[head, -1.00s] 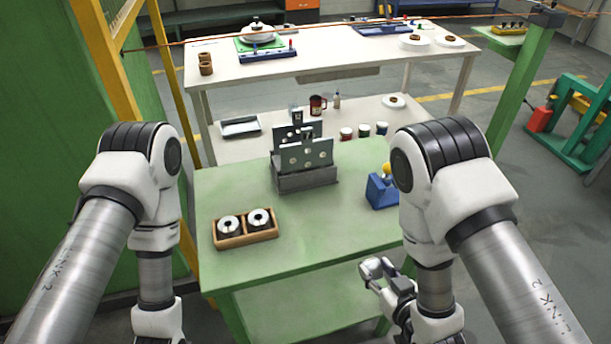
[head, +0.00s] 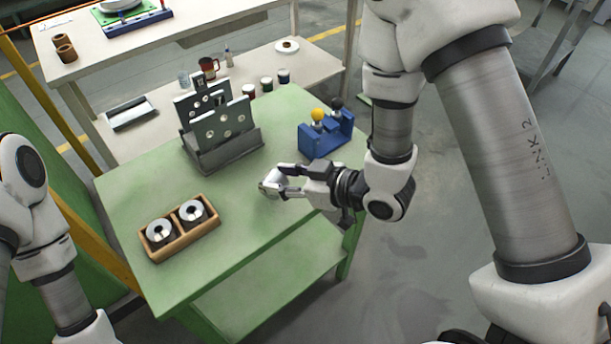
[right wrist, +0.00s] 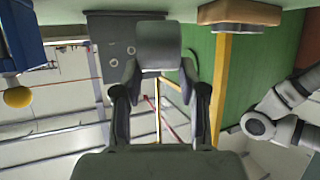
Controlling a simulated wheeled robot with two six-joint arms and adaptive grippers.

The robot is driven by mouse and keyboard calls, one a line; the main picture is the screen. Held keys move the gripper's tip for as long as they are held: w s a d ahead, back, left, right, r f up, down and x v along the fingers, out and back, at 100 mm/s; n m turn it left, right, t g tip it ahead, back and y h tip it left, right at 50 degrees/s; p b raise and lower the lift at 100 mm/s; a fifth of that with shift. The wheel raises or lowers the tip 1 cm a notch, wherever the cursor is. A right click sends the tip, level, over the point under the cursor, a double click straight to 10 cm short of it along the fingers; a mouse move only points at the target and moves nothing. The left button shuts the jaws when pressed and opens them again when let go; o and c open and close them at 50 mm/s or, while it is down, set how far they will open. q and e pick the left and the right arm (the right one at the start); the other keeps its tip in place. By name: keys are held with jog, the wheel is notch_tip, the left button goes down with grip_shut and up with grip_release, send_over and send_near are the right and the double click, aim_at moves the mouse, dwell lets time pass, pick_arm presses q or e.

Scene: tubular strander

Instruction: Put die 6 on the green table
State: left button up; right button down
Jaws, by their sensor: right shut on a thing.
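The green table (head: 235,262) fills the middle of the head view. My right gripper (head: 274,184) is above the right part of its top and is shut on a small grey metal piece (head: 268,186), probably die 6. No number is readable on it. In the right wrist view the grey piece (right wrist: 158,48) sits between the fingertips of my right gripper (right wrist: 160,82). Whether it touches the table I cannot tell. My left gripper is out of view; only that arm shows at the left.
On the green table stand a wooden box (head: 182,244) with two dark, silver-topped rings, a grey rack (head: 228,155) with upright holed plates, and a blue holder (head: 322,142) with yellow and black knobs. Bare tabletop lies between box, rack and gripper. A white table (head: 215,28) stands behind.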

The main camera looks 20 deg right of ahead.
jog(key=w+d, duration=0.1)
jog(key=d, duration=0.1)
jog(key=w+d+p, duration=0.1)
jog(key=w+d, duration=0.1)
jog(key=d, duration=0.1)
jog(key=w+d+p, duration=0.1)
jog(key=w+d, duration=0.1)
jog(key=shift+w+d, duration=0.2)
jog(key=shift+w, duration=0.05)
notch_tip(320, 180, down, 4)
jog(key=shift+w+d+r+p, duration=0.1)
jog(key=shift+w+r+p, duration=0.1)
jog(key=shift+p, duration=0.15)
jog(key=shift+f, duration=0.25)
jog(key=c, duration=0.9)
grip_release()
